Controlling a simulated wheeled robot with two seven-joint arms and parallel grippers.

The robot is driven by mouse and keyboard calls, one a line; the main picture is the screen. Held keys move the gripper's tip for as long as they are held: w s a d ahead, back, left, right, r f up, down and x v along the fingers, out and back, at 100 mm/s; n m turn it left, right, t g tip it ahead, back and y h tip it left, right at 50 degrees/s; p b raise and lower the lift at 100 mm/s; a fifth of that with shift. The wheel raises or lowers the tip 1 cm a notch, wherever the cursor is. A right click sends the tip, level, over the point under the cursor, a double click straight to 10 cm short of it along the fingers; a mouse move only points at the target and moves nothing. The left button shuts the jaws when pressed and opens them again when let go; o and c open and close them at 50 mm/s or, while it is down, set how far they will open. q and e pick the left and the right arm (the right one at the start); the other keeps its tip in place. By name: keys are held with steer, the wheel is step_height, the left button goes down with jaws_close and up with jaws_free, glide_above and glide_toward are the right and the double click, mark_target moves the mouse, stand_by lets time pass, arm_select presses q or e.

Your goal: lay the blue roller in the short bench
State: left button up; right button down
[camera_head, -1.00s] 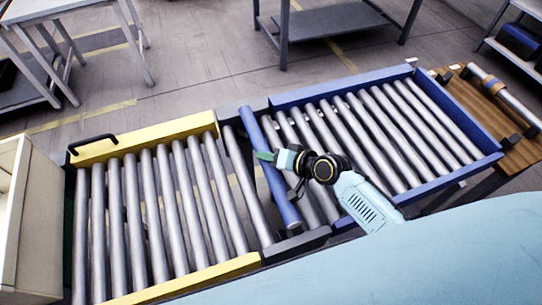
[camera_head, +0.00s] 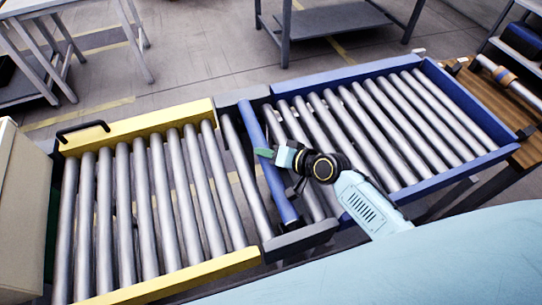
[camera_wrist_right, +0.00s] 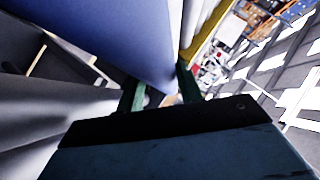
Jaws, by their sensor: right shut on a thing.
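The blue roller (camera_head: 276,187) lies lengthwise over the short grey-framed bench (camera_head: 301,238) between the yellow and blue benches. Its far end is by the far grey rail and its near end by the near grey rail. I cannot tell whether the ends are seated or slightly above. My right gripper (camera_head: 265,153) is shut on the roller around its middle. In the right wrist view, the blue roller (camera_wrist_right: 110,35) fills the upper left, with the green fingers (camera_wrist_right: 160,92) at its lower edge. My left gripper is not in view.
The yellow-framed bench (camera_head: 160,280) with steel rollers is at left; the blue-framed bench (camera_head: 340,73) with steel rollers is at right. A steel roller (camera_head: 243,172) lies beside the blue one. A wooden table (camera_head: 525,150) is at far right. A pale box (camera_head: 20,190) stands at far left.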

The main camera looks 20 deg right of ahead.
steer(key=s+f, duration=0.2)
steer(key=f, duration=0.1)
steer(key=shift+f+g, duration=0.1)
steer(key=shift+g, duration=0.3)
steer(key=c, duration=0.8)
jaws_free()
steer(key=shift+c, duration=0.2)
steer(key=shift+d+f, duration=0.1)
steer(key=shift+t, duration=0.3)
steer(key=s+d+r, duration=0.2)
steer(key=s+d+r+p, duration=0.1)
steer(key=s+d+r, duration=0.1)
steer(key=r, duration=0.1)
steer(key=s+d+r+p, duration=0.1)
steer(key=s+d+r, duration=0.1)
steer(key=s+r, duration=0.1)
steer(key=shift+d+r, duration=0.2)
steer(key=shift+s+d+r, duration=0.2)
steer(key=shift+s+r, duration=0.15)
steer(key=shift+r, duration=0.15)
